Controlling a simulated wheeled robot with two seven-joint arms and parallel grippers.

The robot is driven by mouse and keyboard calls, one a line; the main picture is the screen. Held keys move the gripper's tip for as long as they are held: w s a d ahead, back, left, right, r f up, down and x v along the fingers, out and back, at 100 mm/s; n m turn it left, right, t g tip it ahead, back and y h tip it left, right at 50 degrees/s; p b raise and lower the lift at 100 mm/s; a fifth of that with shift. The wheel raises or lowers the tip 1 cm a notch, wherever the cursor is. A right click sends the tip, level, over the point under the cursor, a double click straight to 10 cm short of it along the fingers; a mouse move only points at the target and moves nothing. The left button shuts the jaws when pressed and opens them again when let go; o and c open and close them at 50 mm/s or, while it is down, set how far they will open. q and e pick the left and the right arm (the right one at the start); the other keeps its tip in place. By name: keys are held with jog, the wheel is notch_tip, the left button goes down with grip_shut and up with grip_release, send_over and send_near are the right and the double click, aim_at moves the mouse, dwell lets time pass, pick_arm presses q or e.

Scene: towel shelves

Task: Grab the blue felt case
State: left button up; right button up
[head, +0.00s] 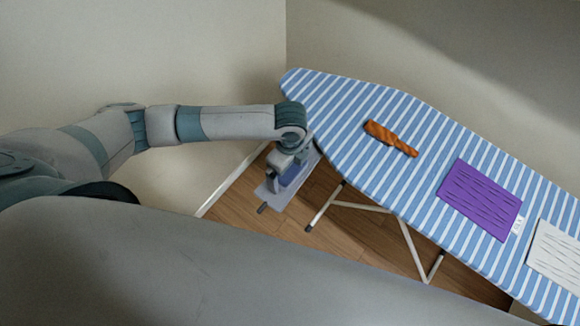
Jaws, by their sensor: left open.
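My left gripper (280,179) points down beside the near left end of the ironing board, over a grey plate. It is open. A small dark blue patch (295,173) shows right by its fingers, partly hidden by the gripper and wrist. It may be the blue felt case lying on the plate, but I cannot tell for sure. I cannot tell whether the fingers touch it. No other blue case shows on the board. My right gripper is not in view.
The blue-and-white striped ironing board (330,110) runs to the lower right. On it lie an orange-brown brush-like item (390,138), a purple cloth (480,198) and a white cloth (557,255). Its white legs (408,245) stand on the wooden floor. Walls close off the back and left.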

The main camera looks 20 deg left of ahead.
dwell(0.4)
pick_arm(q)
jog(key=c, duration=1)
jog(key=shift+w+r+b, duration=0.1)
jog(key=shift+r+b, duration=0.4)
jog(key=shift+r, duration=0.05)
notch_tip(320, 180, up, 2)
jog(key=shift+r+b, duration=0.1)
jog(key=shift+b, duration=0.55)
jog(key=shift+s+d+r+b, duration=0.65)
jog(key=shift+s+d+r, duration=0.3)
jog(key=shift+d+r, duration=0.55)
jog(key=shift+s+d+r+b, duration=0.6)
jog(key=shift+s+d+r, duration=0.45)
jog(key=shift+d, duration=0.85)
jog(key=shift+s+d+r+b, duration=0.65)
jog(key=shift+s+d+r, duration=0.25)
jog(key=shift+d+r, duration=0.6)
jog(key=shift+d+f, duration=0.2)
jog(key=shift+f, duration=0.05)
